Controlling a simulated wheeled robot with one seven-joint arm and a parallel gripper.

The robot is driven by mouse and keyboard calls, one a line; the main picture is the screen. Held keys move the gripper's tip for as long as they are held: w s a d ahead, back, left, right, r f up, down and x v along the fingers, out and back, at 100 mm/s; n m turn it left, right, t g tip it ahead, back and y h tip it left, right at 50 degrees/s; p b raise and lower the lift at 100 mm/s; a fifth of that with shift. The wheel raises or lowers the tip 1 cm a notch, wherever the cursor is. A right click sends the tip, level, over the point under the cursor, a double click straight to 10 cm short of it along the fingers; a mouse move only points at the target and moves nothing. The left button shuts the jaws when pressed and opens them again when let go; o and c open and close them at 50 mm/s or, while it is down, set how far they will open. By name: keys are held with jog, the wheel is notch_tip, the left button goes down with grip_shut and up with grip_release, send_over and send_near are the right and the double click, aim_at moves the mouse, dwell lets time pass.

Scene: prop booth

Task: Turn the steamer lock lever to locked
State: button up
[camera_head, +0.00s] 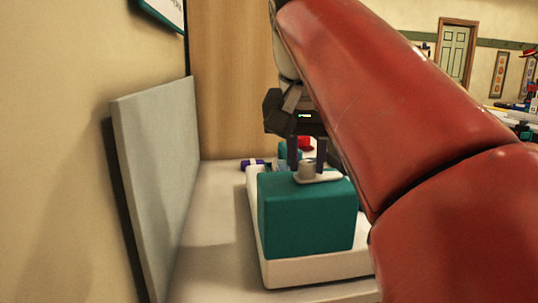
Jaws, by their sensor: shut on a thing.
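The steamer is a teal box (308,220) on a white base (315,270), standing on the pale counter. On its top sits a light lever (318,178) with a short grey-beige round knob (306,169). My gripper (306,168) points down over the top of the box, one dark finger on each side of the knob. It is shut on the lever at this knob. The far side of the lever and any lock marking cannot be made out. My red arm covers the right part of the view and hides what lies right of the steamer.
A grey upright panel (155,180) stands along the left wall. The counter (212,225) is clear between panel and steamer.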

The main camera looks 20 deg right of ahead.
jog(key=n+y, duration=0.1)
jog(key=n, duration=0.3)
jog(key=shift+d+t, duration=0.1)
jog(key=shift+t, duration=0.3)
jog(key=n+y, duration=0.2)
jog(key=n, duration=0.2)
jog(key=shift+d+n, duration=0.1)
jog(key=shift+n, duration=0.2)
jog(key=n+y, duration=0.2)
jog(key=n, duration=0.2)
jog(key=shift+d, duration=0.15)
jog(key=n, duration=0.2)
jog(key=n+g+y, duration=0.1)
jog(key=n, duration=0.2)
jog(key=shift+g, duration=0.3)
jog(key=o, duration=1)
jog(key=shift+r, duration=0.1)
